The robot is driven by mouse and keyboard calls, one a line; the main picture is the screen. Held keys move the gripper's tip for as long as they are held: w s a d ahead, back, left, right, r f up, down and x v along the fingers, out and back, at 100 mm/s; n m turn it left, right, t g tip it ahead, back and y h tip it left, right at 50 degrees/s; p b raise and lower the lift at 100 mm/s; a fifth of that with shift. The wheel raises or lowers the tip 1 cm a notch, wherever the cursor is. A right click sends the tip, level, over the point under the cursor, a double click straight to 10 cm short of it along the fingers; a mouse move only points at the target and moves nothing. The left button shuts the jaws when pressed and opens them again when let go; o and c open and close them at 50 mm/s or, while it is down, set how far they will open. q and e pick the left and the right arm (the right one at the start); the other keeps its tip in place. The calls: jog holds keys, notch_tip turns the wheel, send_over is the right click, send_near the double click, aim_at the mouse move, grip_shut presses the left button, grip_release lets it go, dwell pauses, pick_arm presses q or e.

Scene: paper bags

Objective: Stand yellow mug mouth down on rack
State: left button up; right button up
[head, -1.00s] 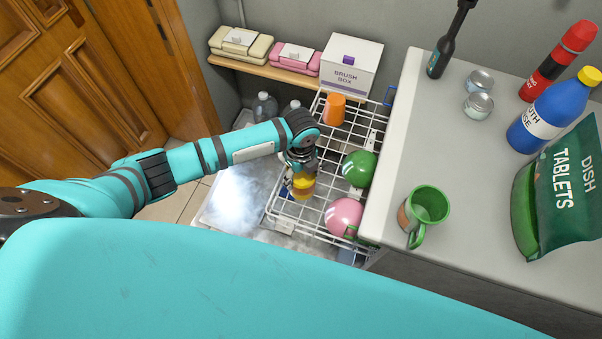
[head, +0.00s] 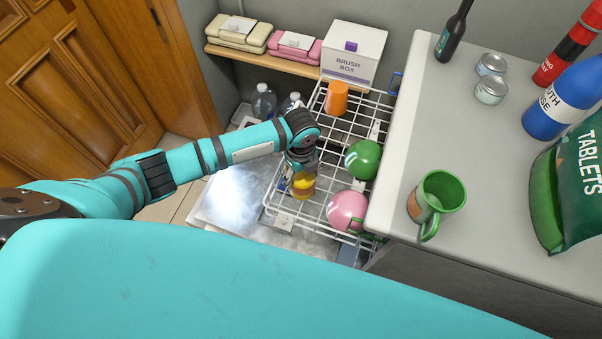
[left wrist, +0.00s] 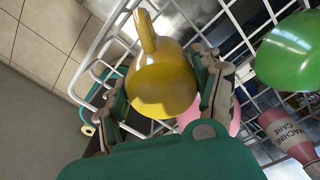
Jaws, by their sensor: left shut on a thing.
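The yellow mug (head: 303,184) is between the fingers of my left gripper (head: 301,170), over the left part of the white wire rack (head: 320,212). In the left wrist view the mug (left wrist: 164,85) has its rounded base toward the camera and its handle pointing up in the picture. My left gripper (left wrist: 170,95) is shut on it, one finger on each side. The mug's mouth is hidden, and I cannot tell whether it touches the wires. My right gripper is not in view.
On the rack an orange cup (head: 337,98) stands at the back, with a green mug (head: 363,160) and a pink mug (head: 347,211) to the right. The counter (head: 400,150) borders the rack's right side and holds another green mug (head: 437,196). A brush box (head: 352,58) stands behind.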

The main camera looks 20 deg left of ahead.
pick_arm(q)
jog(key=shift+f, duration=0.55)
jog(key=o, duration=1.6)
jog(key=shift+b, duration=0.3)
notch_tip(320, 180, up, 12)
jog(key=shift+f, duration=0.1)
